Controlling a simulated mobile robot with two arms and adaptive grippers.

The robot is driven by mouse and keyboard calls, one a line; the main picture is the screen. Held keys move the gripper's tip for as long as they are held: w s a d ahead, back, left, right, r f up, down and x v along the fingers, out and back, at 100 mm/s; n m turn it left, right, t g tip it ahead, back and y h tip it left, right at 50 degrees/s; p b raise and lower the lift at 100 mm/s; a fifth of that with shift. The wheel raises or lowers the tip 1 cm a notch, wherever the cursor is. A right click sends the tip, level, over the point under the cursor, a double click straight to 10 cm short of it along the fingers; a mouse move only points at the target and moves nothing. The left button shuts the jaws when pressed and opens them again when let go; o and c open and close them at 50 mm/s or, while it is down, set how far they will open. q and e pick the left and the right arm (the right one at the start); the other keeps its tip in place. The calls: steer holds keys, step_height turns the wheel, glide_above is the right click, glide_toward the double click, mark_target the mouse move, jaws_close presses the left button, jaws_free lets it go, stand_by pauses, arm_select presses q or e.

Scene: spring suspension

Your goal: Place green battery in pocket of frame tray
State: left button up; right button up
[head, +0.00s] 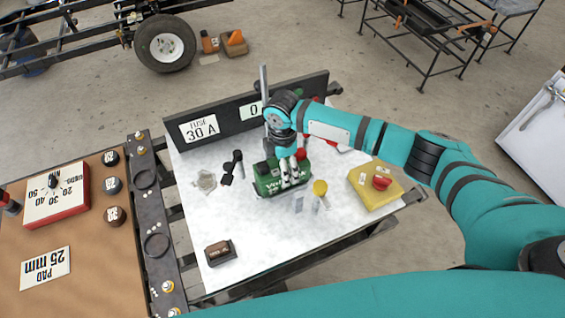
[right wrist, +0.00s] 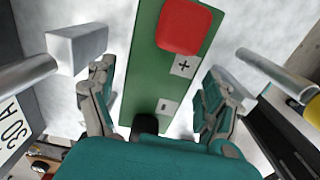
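The green battery (head: 268,180) stands on the white tabletop in the head view, with a red terminal cap. In the right wrist view its green top (right wrist: 150,75) shows the red cap (right wrist: 184,26) and plus and minus labels. My right gripper (head: 291,180) is over the battery, pointing down. In the right wrist view its fingers (right wrist: 158,100) are on either side of the battery, with narrow gaps. Grey blocks and metal rods flank it there. I cannot pick out the frame tray and its pocket with certainty. My left gripper is not in view.
A black panel (head: 236,117) with a "FUSE 30 A" label stands behind. A yellow block (head: 361,192) with a red knob is to the right, a yellow-topped post (head: 320,187) nearer. A small brown block in a dark holder (head: 219,253) lies front left. The front middle is clear.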

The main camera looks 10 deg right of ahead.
steer(key=shift+w, duration=0.1)
step_height(320, 180, up, 12)
stand_by(0.6)
